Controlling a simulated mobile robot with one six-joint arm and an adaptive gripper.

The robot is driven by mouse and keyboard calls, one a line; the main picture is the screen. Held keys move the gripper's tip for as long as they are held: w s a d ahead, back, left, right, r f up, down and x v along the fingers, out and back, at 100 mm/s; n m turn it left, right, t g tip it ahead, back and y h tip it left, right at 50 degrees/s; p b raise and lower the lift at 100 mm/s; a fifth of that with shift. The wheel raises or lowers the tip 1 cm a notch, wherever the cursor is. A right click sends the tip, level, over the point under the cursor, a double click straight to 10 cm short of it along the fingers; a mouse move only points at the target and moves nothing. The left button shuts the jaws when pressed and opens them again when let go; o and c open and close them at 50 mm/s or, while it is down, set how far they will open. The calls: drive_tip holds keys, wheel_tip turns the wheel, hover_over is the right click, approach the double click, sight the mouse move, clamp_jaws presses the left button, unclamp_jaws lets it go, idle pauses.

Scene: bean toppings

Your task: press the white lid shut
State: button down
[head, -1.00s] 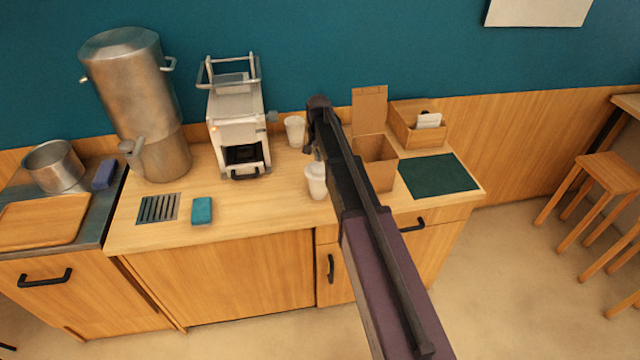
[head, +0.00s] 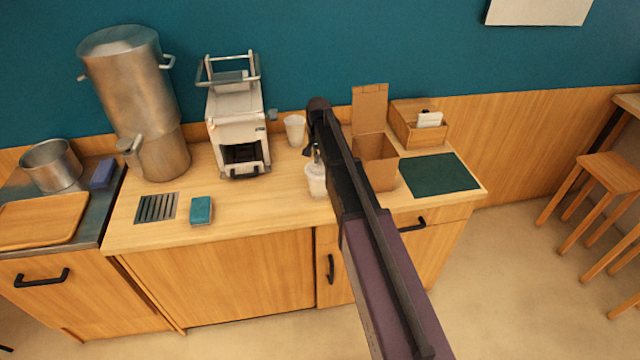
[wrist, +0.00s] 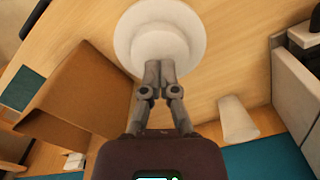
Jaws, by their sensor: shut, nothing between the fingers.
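The white lid (wrist: 160,28) shows in the wrist view as a pale disc with a raised middle. In the head view it tops a white cup (head: 316,184) near the counter's front, partly beside my arm. My gripper (wrist: 161,66) is shut and empty, its fingertips together over the edge of the lid's raised middle. In the head view my gripper (head: 317,156) points down at the cup's top. I cannot tell for sure whether the fingertips touch the lid, or whether its rim is fully seated.
A second white cup (head: 295,129) stands behind. An open cardboard box (head: 376,165) is close on the right, with a wooden box (head: 405,125) and a green mat (head: 438,174) beyond. A machine (head: 238,130) and a sponge (head: 201,210) are left. Counter in front of the machine is clear.

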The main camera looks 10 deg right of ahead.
drive_tip(key=shift+f+b, duration=0.45)
drive_tip(key=shift+f, duration=0.05)
idle(0.3)
wheel_tip(320, 180, up, 6)
drive_tip(key=p, duration=0.5)
drive_tip(key=shift+f+p, duration=0.15)
drive_tip(key=shift+p, duration=0.2)
drive_tip(key=shift+s, duration=0.1)
drive_tip(key=s+f+n+b, duration=0.3)
drive_tip(key=s+n, duration=0.3)
drive_tip(key=s, duration=2.3)
drive_tip(key=shift+d+f, duration=0.15)
